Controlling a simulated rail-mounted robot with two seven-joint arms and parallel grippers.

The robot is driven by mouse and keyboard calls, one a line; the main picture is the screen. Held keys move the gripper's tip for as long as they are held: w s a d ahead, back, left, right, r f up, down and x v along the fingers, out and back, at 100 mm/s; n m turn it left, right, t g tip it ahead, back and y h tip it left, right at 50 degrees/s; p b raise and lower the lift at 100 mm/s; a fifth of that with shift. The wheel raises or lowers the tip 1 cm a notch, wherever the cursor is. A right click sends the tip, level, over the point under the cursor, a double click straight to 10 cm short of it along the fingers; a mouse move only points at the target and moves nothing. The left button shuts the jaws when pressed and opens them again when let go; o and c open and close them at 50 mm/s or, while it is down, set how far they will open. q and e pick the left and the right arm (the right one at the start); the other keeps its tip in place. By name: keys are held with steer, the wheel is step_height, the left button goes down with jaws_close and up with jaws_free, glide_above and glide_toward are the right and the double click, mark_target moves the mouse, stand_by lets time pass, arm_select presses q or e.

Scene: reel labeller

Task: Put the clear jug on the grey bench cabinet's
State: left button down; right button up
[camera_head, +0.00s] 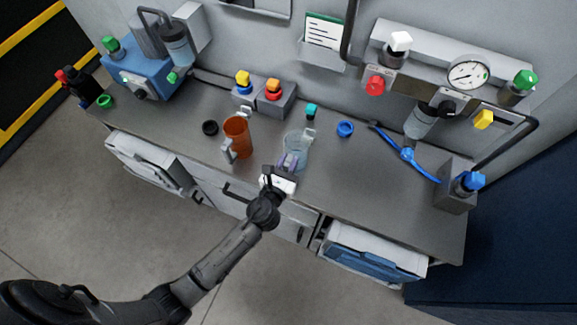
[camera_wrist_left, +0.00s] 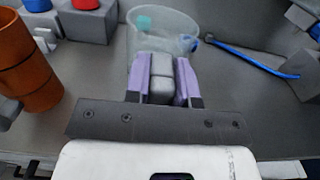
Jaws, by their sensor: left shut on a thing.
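The clear jug (camera_head: 296,149) stands upright on the grey bench top (camera_head: 335,185), near its front edge. In the left wrist view the jug (camera_wrist_left: 165,25) is straight ahead, its handle between my fingers. My left gripper (camera_head: 287,163) is shut on the jug's handle; its purple fingers (camera_wrist_left: 162,80) lie on both sides of the grey handle. The cabinet under the bench has a drawer front with a dark handle (camera_head: 238,192). My right gripper is not in view.
An orange jug (camera_head: 236,138) stands left of the clear jug, with a black ring (camera_head: 210,128) beside it. A blue ring (camera_head: 345,128) and a blue wrench-like tool (camera_head: 407,154) lie to the right. A button box (camera_head: 264,95) stands behind. The front right bench top is clear.

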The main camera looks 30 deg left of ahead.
arm_select(q)
steer(key=shift+f+b, duration=0.3)
steer(key=shift+f, duration=0.65)
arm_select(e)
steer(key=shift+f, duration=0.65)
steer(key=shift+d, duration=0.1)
arm_select(q)
steer(key=shift+f, duration=0.1)
steer(key=c, duration=1)
jaws_free()
steer(key=shift+o, duration=0.2)
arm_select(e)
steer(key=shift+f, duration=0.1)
